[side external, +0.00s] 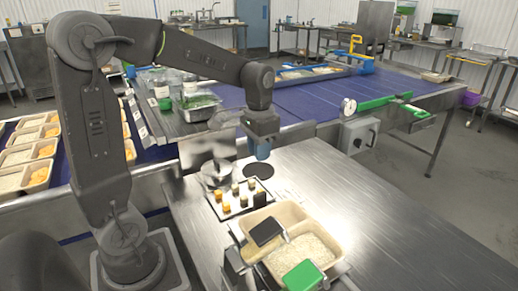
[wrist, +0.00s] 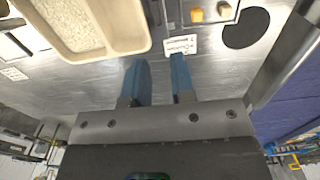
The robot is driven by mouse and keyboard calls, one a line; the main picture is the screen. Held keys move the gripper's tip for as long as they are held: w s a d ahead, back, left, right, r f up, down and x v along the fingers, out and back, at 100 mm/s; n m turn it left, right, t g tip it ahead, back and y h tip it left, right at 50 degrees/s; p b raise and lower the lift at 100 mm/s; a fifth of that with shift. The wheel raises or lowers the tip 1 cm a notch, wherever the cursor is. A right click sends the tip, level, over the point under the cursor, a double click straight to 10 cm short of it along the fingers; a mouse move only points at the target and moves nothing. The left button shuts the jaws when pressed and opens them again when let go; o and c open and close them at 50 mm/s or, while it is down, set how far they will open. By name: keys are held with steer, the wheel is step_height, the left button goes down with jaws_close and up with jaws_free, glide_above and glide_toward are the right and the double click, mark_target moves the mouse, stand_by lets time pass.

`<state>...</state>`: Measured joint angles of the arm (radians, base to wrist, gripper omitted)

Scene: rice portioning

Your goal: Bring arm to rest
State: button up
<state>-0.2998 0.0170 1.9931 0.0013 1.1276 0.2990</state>
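My gripper (side external: 262,152) hangs from my arm above the far part of the steel table (side external: 335,185), fingers pointing down. In the wrist view its two blue fingers (wrist: 158,72) stand apart with nothing between them, so it is open and empty. The beige divided tray (wrist: 142,28) with white rice (wrist: 76,22) in one compartment lies apart from the fingers at the upper left there. The same tray (side external: 335,236) sits near the front of the table in the side external view.
A white board (side external: 216,205) with several small food pieces lies behind the tray. A black disc (side external: 259,169) is beside it. A dark square (side external: 266,231) and a green square (side external: 303,277) stand at the tray. The table's right side is clear. Blue conveyors (side external: 330,97) run behind.

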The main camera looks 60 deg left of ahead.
steer(key=s+d+r+t, duration=0.3)
steer(key=s+d+t, duration=0.2)
steer(key=s+d, duration=0.5)
steer(key=s, duration=0.3)
steer(key=shift+r+t, duration=0.25)
steer(key=shift+t, duration=0.05)
